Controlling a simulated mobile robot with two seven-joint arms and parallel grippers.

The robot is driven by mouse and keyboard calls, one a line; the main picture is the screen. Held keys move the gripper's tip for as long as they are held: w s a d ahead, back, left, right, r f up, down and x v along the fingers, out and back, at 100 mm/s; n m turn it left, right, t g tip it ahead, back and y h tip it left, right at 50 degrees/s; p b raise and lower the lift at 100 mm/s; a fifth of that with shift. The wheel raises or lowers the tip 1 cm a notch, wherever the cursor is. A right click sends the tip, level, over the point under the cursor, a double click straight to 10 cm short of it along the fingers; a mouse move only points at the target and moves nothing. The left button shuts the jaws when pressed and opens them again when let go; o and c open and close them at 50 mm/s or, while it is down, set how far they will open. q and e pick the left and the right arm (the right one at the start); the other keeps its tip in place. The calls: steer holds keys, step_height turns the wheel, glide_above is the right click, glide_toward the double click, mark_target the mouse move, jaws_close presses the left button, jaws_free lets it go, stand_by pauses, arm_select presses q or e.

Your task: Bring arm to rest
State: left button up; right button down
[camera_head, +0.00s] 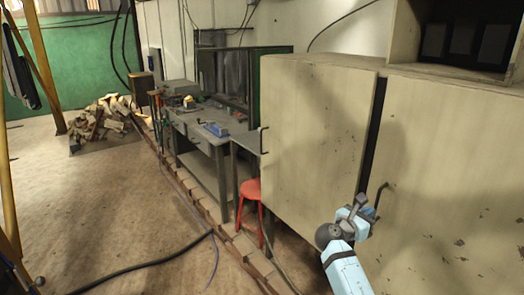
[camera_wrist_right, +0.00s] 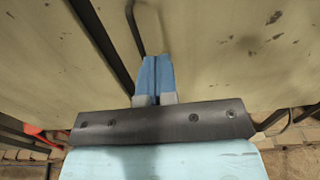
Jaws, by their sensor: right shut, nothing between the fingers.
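My right gripper (camera_head: 358,208) is in front of a cream cabinet (camera_head: 310,130), near the dark gap between its doors. In the right wrist view its blue fingers (camera_wrist_right: 155,75) are closed together with nothing between them. A dark bar handle (camera_head: 381,194) on the right door is just beside the fingertips; in the right wrist view the handle (camera_wrist_right: 135,28) runs close to them. I cannot tell whether they touch it. My left gripper is not in view.
The left cabinet door has its own handle (camera_head: 264,140). A red stool (camera_head: 250,190) stands left of the cabinet, beside a metal workbench (camera_head: 205,140). A wood pile (camera_head: 105,118) lies farther back. A black cable (camera_head: 145,265) crosses the otherwise open floor.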

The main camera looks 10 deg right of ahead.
steer(key=s+a+f+m+t+y, duration=0.1)
steer(key=s+a+f+m+y, duration=0.1)
steer(key=s+a+f+y, duration=0.4)
steer(key=s+a+f+m+t+y+p, duration=0.1)
steer(key=s+a+f+m+t+y, duration=0.15)
steer(key=f, duration=0.55)
steer(key=s+a+f+m+t+y, duration=0.1)
steer(key=s+a+f+m+y, duration=0.15)
steer(key=s+a+f, duration=0.35)
steer(key=s+a+f+m+y, duration=0.2)
steer(key=s+a+m+y, duration=0.2)
steer(key=s, duration=0.5)
steer(key=s+a+f+m+y, duration=0.1)
steer(key=s+a+m+y, duration=0.4)
steer(key=s+m, duration=0.3)
steer(key=shift+s+a+f+p, duration=0.35)
steer(key=shift+s+a+p, duration=0.15)
steer(key=shift+a, duration=0.4)
steer(key=shift+s+d, duration=0.1)
